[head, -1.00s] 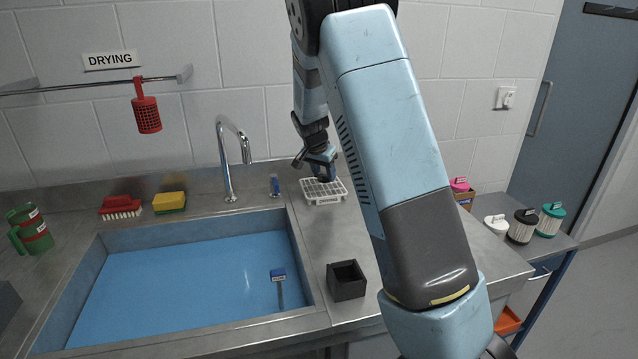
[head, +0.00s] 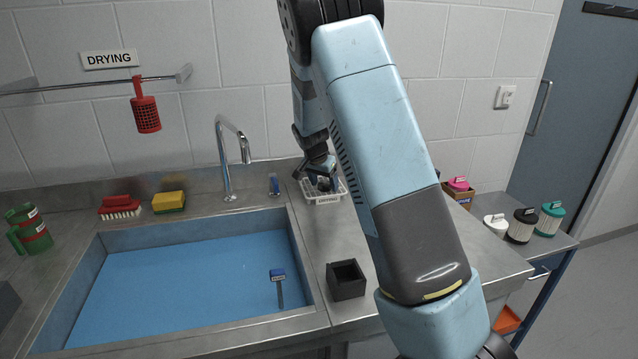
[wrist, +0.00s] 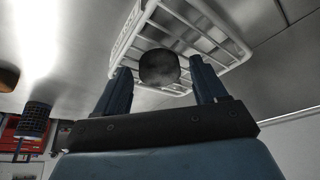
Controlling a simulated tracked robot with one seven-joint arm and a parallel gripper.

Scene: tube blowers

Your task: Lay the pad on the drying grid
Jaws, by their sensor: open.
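The drying grid (head: 327,200) is a white slatted rack on the steel counter, right of the tap. It also shows in the wrist view (wrist: 213,28). My gripper (head: 321,183) is low over the grid, partly hiding it. In the wrist view its two blue fingers stand apart on either side of a dark, rounded piece (wrist: 159,67), which looks like the pad. The piece appears against the grid's slats, with gaps visible to the fingers. I cannot tell whether it fully rests on the grid.
The tap (head: 229,160) and sink (head: 190,290) lie left of the grid. A black open box (head: 346,281) stands on the counter in front. A yellow sponge (head: 169,202) and red brush (head: 120,207) sit behind the sink. Counter between grid and box is clear.

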